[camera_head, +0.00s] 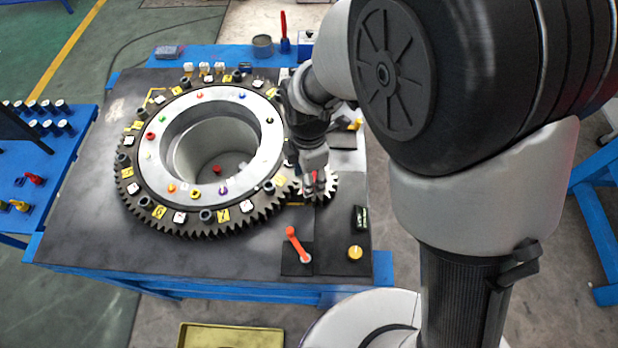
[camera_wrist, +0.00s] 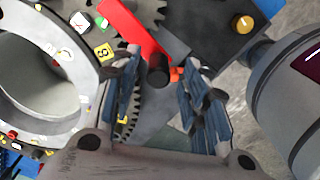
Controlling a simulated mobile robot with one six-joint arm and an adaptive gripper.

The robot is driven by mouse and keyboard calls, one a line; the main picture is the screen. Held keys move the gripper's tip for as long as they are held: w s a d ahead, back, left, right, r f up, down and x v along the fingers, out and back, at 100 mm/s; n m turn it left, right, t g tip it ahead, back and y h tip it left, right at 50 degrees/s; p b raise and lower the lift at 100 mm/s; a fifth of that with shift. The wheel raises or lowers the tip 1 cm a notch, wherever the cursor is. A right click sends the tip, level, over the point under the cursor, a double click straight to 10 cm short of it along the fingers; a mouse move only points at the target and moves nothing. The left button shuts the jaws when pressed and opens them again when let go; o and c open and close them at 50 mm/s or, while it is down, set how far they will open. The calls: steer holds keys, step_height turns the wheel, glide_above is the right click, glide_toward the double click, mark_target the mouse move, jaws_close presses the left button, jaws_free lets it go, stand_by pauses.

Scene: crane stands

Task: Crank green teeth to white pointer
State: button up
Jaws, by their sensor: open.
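In the wrist view, a red crank arm (camera_wrist: 133,30) ends in a dark round handle (camera_wrist: 158,72). The handle lies between the parted fingers of my gripper (camera_wrist: 160,76), which are open; I cannot tell whether either finger touches it. I cannot pick out the green teeth or white pointer with certainty.
An orange-red lever (camera_head: 298,246) stands on a dark plate at the bench's front, near a yellow knob (camera_head: 355,253). A can (camera_head: 262,46) and a red-handled tool (camera_head: 284,30) stand at the back. A blue side table (camera_head: 62,150) is at left. The bench's front left is bare.

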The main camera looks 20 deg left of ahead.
step_height(320, 180, up, 10)
stand_by(0.3)
steer(key=shift+d, duration=0.1)
stand_by(0.4)
steer(key=d+r+m+t+b, duration=0.1)
steer(key=d+r+m+b, duration=0.2)
steer(key=d+m, duration=0.55)
steer(key=s+d+m+t+b, duration=0.1)
steer(key=s+d+m+b, duration=0.2)
steer(key=d+m, duration=0.6)
steer(key=s+d+f+m+t+b, duration=0.1)
steer(key=s+d+m+t+b, duration=0.1)
steer(key=s+d+m, duration=0.5)
steer(key=shift+s+d+f+m+t+b, duration=0.2)
steer(key=shift+s+d+m+t+b, duration=0.1)
steer(key=shift+d+m+b, duration=0.8)
steer(key=shift+d+n, duration=0.15)
steer(key=shift+n, duration=0.1)
steer(key=shift+c, duration=0.3)
